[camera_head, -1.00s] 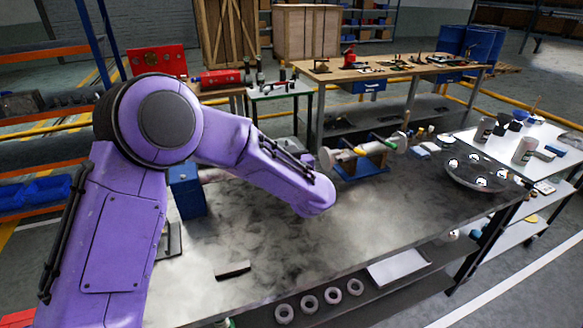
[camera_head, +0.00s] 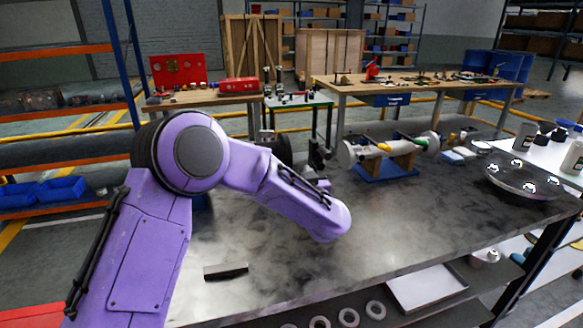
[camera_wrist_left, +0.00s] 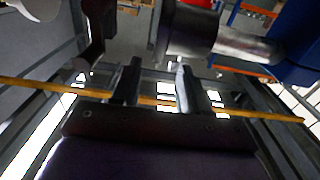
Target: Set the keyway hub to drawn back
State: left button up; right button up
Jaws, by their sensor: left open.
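A dark round hub, which I take to be the keyway hub, sits on a bare metal shaft in the left wrist view (camera_wrist_left: 190,32). The shaft (camera_wrist_left: 245,46) runs right to a blue block (camera_wrist_left: 298,38). In the head view the dark hub (camera_head: 281,150) shows partly behind my purple left arm. My left gripper (camera_head: 318,150) is beside it, on its right. In the left wrist view the gripper's two fingers (camera_wrist_left: 159,84) are apart with nothing between them, below the hub in the picture. I cannot tell whether it touches the hub. My right gripper is out of view.
On the bench (camera_head: 290,265), a blue stand (camera_head: 385,170) holds a pale cylinder assembly at the right of the gripper. A small dark bar (camera_head: 226,271) lies at the front. The bench's middle is clear.

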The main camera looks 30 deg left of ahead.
aim_at(290, 159)
pick_arm(q)
jog(key=p+x, duration=0.1)
jog(key=x, duration=0.7)
jog(key=shift+a, duration=0.15)
grip_shut()
